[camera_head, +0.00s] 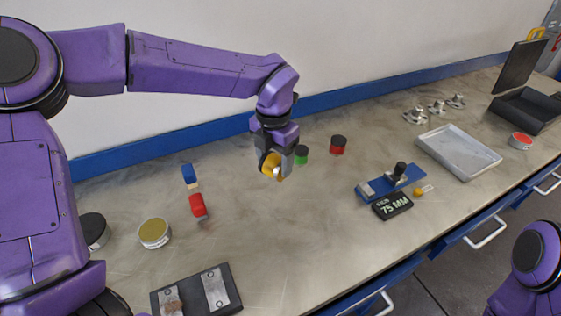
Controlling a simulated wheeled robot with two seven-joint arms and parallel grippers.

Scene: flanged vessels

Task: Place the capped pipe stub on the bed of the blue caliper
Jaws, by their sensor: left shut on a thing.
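My left gripper (274,168) is shut on a yellow, round-ended piece (270,164), held above the middle of the bench. It looks like a pipe stub, but the fingers hide much of it and I cannot make out its cap. The blue caliper (371,188) lies on the bench to the right of and nearer than the gripper, with a black knob standing on it. Its bed looks empty. A black display (392,205) reading 75 MM sits at its front. My right gripper is out of view; only part of that arm shows at lower right.
Dark-capped green (301,154) and red (338,145) pieces stand behind the gripper. A grey tray (459,151), metal fittings (437,107) and an open black case (525,110) are at right. Red (198,205) and blue (189,174) pieces lie left. Bench between gripper and caliper is clear.

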